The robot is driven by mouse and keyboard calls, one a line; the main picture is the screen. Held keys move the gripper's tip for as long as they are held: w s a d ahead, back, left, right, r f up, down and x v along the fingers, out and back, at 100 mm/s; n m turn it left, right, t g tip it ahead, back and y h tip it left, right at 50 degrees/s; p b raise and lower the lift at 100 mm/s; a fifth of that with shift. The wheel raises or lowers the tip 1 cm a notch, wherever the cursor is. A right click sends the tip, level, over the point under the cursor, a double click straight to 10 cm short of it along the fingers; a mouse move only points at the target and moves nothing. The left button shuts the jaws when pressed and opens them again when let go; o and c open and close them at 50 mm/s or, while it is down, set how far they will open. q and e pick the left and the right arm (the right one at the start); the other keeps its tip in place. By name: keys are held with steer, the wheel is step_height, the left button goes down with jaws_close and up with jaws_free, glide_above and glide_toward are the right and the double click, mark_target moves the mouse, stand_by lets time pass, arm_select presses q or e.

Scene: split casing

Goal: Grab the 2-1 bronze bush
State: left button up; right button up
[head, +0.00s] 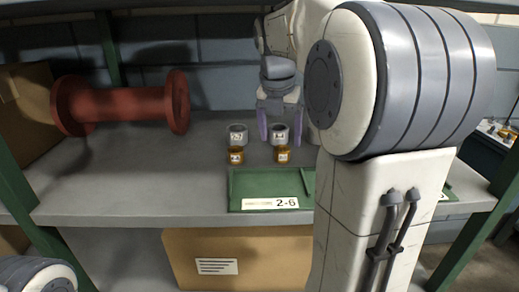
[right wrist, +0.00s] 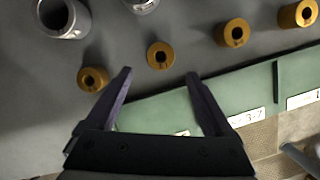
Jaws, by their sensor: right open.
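Bronze bushes stand in a row on the grey shelf. In the right wrist view one bronze bush (right wrist: 160,55) lies just beyond and between the fingertips; its small mark is too blurred to read surely as 2-1. It seems to be the bronze bush (head: 283,155) at right in the head view. Another bronze bush (right wrist: 92,79) is left of the fingers, and shows in the head view (head: 236,156). Further bronze bushes (right wrist: 232,33) (right wrist: 297,14) are to the right. My right gripper (right wrist: 160,74) is open and empty, pointing down (head: 281,142). My left gripper is out of view.
Grey sleeves (head: 237,136) (head: 279,134) stand behind the bronze bushes. A green divided tray (head: 262,184) with label 2-6 lies in front. A red flanged spool (head: 122,103) is at left. My right arm hides the shelf's right part.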

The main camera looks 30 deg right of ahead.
mark_target(282, 146)
steer(key=shift+w+d, duration=0.25)
steer(key=shift+d, duration=0.1)
steer(key=b+x, duration=0.1)
steer(key=x, duration=0.4)
steer(key=shift+w+d, duration=0.1)
steer(key=shift+d, duration=0.05)
jaws_close()
